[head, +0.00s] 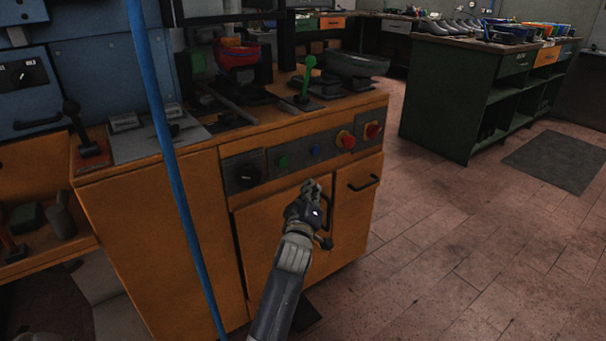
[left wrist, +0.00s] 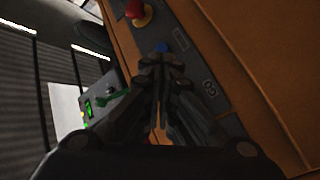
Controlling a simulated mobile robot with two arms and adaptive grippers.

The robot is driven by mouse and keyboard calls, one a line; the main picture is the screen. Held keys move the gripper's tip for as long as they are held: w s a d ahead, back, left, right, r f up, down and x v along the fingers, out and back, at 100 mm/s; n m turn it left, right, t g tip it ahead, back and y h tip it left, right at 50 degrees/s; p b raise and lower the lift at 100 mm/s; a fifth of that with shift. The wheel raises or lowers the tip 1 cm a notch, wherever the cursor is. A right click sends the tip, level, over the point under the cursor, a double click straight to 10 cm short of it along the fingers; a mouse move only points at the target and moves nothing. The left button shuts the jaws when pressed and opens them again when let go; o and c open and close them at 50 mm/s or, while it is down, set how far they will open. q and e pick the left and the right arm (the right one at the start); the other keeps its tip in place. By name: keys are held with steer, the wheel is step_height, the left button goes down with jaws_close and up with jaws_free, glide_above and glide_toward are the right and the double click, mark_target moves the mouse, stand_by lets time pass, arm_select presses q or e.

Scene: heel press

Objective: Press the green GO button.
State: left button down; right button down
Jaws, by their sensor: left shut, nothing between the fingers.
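The green GO button (head: 283,161) is on the dark control strip of the orange machine cabinet, between a black dial (head: 247,175) and a blue button (head: 315,151). My left gripper (head: 311,186) is shut and empty, in front of the cabinet. In the head view it shows just below the strip, below and right of the green button. In the left wrist view the shut fingers (left wrist: 163,64) point toward the strip, with the blue button (left wrist: 162,47) just past their tips. The green button does not show there; the fingers cover part of the strip. My right gripper is not in view.
Two red buttons (head: 346,140) (head: 373,130) sit right of the blue one; a red one on yellow (left wrist: 137,10) shows in the left wrist view. Door handles (head: 364,183) stick out below. A blue pole (head: 165,140) crosses the head view.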

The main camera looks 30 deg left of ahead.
mark_target(284, 162)
arm_select(q)
steer(key=shift+r, duration=0.5)
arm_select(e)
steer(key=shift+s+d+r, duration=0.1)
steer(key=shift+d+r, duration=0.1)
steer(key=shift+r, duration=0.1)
